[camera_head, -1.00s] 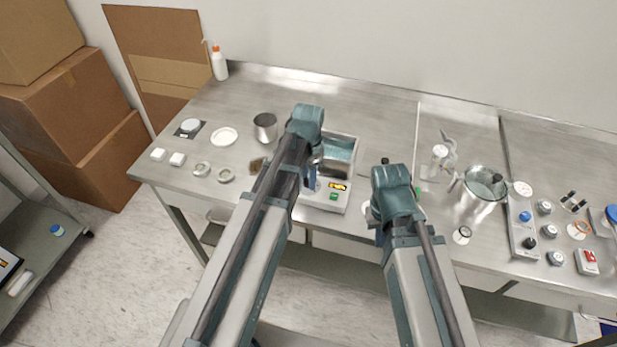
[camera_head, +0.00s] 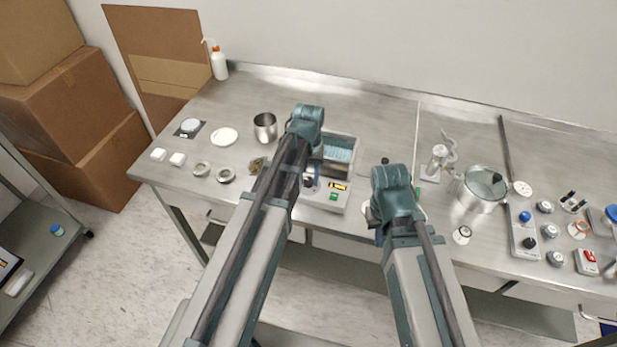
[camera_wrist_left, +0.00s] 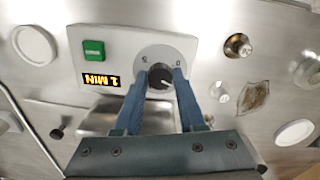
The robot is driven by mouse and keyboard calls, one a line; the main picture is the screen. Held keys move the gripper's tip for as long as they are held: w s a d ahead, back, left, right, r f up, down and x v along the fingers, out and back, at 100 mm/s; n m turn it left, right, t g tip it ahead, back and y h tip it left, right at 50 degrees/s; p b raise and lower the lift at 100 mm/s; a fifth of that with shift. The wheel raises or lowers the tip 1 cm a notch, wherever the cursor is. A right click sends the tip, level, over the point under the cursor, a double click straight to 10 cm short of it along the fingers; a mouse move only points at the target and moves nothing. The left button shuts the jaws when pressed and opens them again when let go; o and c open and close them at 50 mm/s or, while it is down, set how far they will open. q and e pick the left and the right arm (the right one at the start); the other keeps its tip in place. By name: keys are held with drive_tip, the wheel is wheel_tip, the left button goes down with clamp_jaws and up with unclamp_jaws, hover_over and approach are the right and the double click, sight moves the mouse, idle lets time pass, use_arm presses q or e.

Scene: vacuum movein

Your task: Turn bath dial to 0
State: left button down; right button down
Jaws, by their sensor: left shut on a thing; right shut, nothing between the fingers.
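The bath (camera_head: 341,148) is a box with an open basin, standing on the bench in the head view. Its front panel has a lit display (camera_head: 338,187) and a green button (camera_head: 334,197). In the left wrist view the display (camera_wrist_left: 101,80) reads "1 MIN" upside down. The dial (camera_wrist_left: 160,76) is a black knob with a pale pointer line on a light grey disc. My left gripper (camera_wrist_left: 162,73) is shut on the dial, a blue finger on each side. Small marks ring the disc, too small to read surely. My right gripper (camera_head: 374,217) is shut and empty, right of the bath.
A glass-lidded pot (camera_head: 482,190) and a control box (camera_head: 523,230) stand at the right. The bench behind the bath is clear.

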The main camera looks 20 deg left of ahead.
sight(309, 180)
use_arm(q)
drive_tip(key=n, duration=0.5)
drive_tip(key=shift+n, duration=0.3)
drive_tip(key=n, duration=0.5)
drive_tip(key=shift+n, duration=0.5)
drive_tip(key=c, duration=0.5)
unclamp_jaws()
wheel_tip(309, 180, up, 14)
drive_tip(key=p, duration=1.4)
